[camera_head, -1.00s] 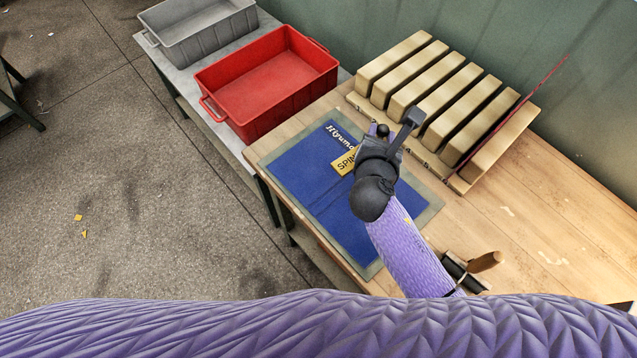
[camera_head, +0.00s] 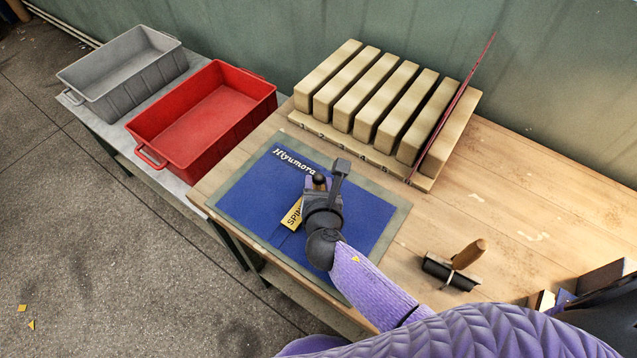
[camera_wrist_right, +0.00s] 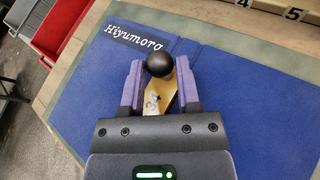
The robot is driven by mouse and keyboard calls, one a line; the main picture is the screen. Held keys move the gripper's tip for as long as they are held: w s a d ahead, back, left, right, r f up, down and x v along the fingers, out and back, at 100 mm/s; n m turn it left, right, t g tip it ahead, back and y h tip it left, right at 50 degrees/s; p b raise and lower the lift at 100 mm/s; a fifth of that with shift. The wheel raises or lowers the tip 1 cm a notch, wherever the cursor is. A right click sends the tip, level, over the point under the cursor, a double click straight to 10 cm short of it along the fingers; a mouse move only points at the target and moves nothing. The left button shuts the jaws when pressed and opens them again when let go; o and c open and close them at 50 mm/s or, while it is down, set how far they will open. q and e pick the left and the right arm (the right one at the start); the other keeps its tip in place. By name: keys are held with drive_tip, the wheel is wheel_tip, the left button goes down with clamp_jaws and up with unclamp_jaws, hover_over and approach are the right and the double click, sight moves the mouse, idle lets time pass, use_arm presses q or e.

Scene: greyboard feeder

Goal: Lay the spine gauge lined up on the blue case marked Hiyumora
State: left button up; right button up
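The blue case (camera_head: 370,215) lies flat on a grey-green mat (camera_head: 398,225), with "Hiyumora" in white near its far edge. It also shows in the right wrist view (camera_wrist_right: 80,95). The spine gauge is a yellow strip (camera_head: 292,214) with a black ball knob (camera_wrist_right: 160,65). My right gripper (camera_head: 317,190) is over the case, its purple fingers (camera_wrist_right: 160,85) close on both sides of the gauge at the knob. The gauge is over the case's middle, below the lettering; I cannot tell whether it touches. The gripper hides part of it. My left gripper is out of view.
A wooden slotted rack (camera_head: 365,150) with a thin red board (camera_head: 452,112) stands behind the mat. A red bin (camera_head: 205,125) and a grey bin (camera_head: 120,75) are at left. A black roller with a wooden handle (camera_head: 468,254) lies at right. Bare tabletop (camera_head: 540,190) lies right of the rack.

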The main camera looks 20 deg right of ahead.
drive_tip(key=o, duration=0.3)
drive_tip(key=shift+o, duration=0.2)
drive_tip(key=shift+r, duration=0.15)
drive_tip(key=p+v, duration=0.3)
drive_tip(key=v, duration=0.8)
drive_tip(key=shift+s+r+p, duration=0.2)
drive_tip(key=shift+s+p, duration=0.15)
drive_tip(key=shift+p, duration=0.05)
drive_tip(key=shift+s, duration=0.15)
